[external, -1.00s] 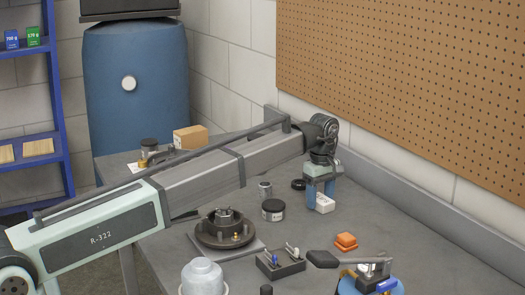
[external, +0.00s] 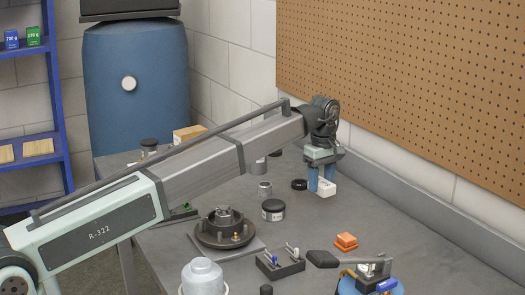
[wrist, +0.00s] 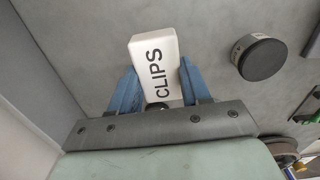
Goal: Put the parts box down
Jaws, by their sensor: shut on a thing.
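The parts box (external: 324,188) is a small white box; in the wrist view it reads "CLIPS" in black (wrist: 153,60). My gripper (external: 321,180) points down at the far right part of the grey workbench (external: 350,205). Its two blue fingers are shut on the box, one on each side, as the wrist view shows (wrist: 160,90). The box appears to hang above the bench surface, but the gap is hard to judge.
A black disc (external: 299,184), a metal can (external: 265,189) and a dark-lidded jar (external: 273,210) stand left of the box. Orange blocks (external: 346,242) and a small tool tray (external: 280,264) lie nearer. The pegboard wall (external: 420,90) rises behind. Bench to the box's right is clear.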

